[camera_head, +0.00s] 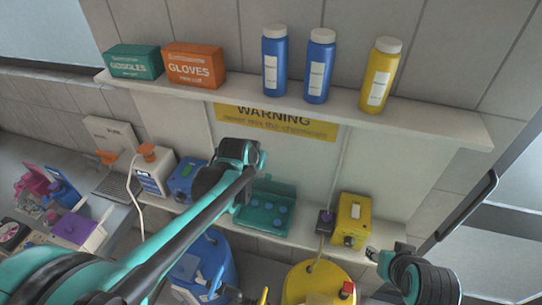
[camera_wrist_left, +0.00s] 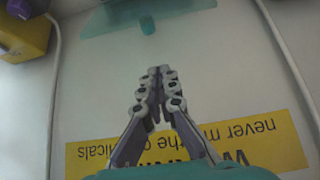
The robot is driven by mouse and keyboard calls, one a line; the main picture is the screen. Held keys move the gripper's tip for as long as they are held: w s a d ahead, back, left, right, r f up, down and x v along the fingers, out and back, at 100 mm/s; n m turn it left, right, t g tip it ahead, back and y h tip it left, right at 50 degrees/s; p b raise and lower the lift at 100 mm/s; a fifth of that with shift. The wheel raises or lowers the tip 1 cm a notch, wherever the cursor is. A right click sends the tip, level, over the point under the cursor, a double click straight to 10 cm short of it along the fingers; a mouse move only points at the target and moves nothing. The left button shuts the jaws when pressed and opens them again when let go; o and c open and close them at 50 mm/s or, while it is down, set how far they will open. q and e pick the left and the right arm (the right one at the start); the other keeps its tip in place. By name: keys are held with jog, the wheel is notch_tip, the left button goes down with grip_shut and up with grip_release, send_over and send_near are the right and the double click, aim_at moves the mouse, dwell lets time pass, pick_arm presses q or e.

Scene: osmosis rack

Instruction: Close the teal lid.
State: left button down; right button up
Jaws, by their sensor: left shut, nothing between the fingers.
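A teal box (camera_head: 263,218) with several blue round parts in it stands on the lower shelf in the head view. Its see-through teal lid (camera_head: 270,190) appears raised at the back, partly hidden by my left arm. In the left wrist view the lid (camera_wrist_left: 110,20) shows at the top edge, with a small teal knob (camera_wrist_left: 147,27). My left gripper (camera_wrist_left: 155,72) is shut and empty, in front of the wall panel and apart from the lid. My right gripper (camera_head: 373,254) is at the lower right, away from the lid; its fingers are too small to judge.
A blue device (camera_head: 185,178) stands left of the teal box and a yellow box (camera_head: 351,220) to its right. A yellow warning sign (camera_head: 277,123) is on the wall above. The upper shelf (camera_head: 440,122) holds bottles and cartons. Blue and yellow drums stand below.

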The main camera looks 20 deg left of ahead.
aim_at(269, 183)
pick_arm(q)
jog(key=w+f, duration=0.1)
jog(key=f, duration=0.1)
jog(key=w+f, duration=0.1)
jog(key=f, duration=0.2)
jog(key=w+f+b, duration=0.1)
jog(key=f, duration=0.2)
jog(key=shift+w+f, duration=0.1)
jog(key=shift+f, duration=0.15)
jog(key=shift+s+f, duration=0.1)
jog(key=shift+s, duration=0.45)
jog(key=shift+f, duration=0.1)
